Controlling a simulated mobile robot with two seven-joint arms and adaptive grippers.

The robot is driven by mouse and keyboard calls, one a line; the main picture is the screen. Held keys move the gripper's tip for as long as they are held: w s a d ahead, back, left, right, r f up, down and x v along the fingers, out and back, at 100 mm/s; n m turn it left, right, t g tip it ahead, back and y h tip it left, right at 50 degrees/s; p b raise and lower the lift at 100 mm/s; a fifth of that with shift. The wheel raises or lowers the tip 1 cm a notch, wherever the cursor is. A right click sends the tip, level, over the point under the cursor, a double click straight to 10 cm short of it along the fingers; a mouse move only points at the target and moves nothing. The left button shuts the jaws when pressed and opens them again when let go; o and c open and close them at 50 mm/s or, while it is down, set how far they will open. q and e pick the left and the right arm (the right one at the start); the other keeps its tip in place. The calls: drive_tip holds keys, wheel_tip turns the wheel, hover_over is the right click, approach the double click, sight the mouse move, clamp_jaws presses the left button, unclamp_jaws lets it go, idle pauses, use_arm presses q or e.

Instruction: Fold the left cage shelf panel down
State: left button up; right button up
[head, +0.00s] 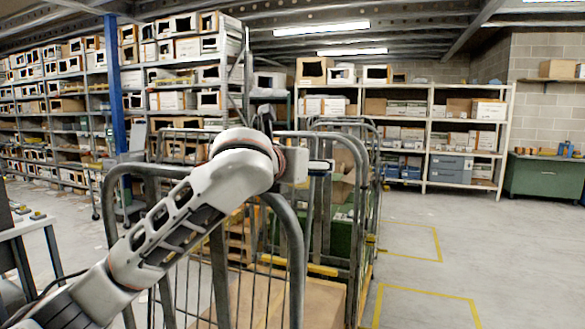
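A grey tubular roll cage (298,235) stands directly in front of me with thin vertical bars. A brown board (280,298) lies low inside it. I cannot pick out the left shelf panel for certain; my arm and the bars cover much of that area. My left arm comes in from the lower left and crosses the cage's near frame. My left gripper (320,167) is at the end of it, small and dark near the cage's upper rail, and its fingers are not clear. I cannot tell whether it touches the cage. My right gripper is out of view.
More cage frames (350,125) stand close behind. Racks with boxes (405,140) line the back, and a blue post (113,80) stands left. A white table (25,228) is at the left edge. A green cabinet (543,178) is far right. Floor with yellow markings (425,297) is clear at right.

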use_arm(q)
drive_tip(key=x, duration=1.2)
drive_tip(key=shift+d+f+g, duration=0.2)
drive_tip(key=shift+d+g, duration=0.05)
drive_tip(key=shift+g, duration=0.05)
